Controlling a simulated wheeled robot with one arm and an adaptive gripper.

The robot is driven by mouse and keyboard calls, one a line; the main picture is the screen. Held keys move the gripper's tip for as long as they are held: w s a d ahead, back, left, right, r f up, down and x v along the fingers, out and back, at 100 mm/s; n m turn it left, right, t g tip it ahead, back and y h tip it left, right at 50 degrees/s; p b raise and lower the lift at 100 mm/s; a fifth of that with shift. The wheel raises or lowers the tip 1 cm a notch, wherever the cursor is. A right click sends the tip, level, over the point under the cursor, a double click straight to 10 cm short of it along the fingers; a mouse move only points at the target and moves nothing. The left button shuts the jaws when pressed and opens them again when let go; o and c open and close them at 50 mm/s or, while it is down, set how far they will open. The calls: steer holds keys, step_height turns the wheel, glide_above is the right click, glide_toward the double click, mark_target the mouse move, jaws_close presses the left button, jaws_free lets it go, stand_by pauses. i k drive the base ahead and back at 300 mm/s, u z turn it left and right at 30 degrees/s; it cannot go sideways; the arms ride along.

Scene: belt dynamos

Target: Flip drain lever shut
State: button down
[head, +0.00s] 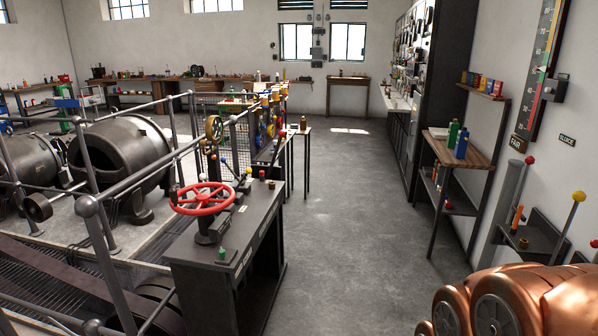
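No lever has a readable drain label, so I cannot tell which one is the drain lever. A lever with a yellow ball knob (578,197) stands tilted at the right wall. A red ball knob (529,160) tops another rod to its left. More small levers with coloured knobs (247,172) stand on the dark console (232,232) behind a red handwheel (202,198). Copper parts with round discs, seemingly my own arm, fill the lower right corner and hide what lies behind them. My gripper is not in view.
Open concrete floor (345,215) runs between the console and the right wall. A wooden-topped stand (460,148) with bottles juts from the right side. Railings (110,185) fence off the dark machines (115,155) at left. A tall gauge board (541,75) hangs at right.

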mark_target(248, 170)
steer(key=z, duration=0.2)
steer(key=i, duration=1.45)
steer(key=u, duration=0.95)
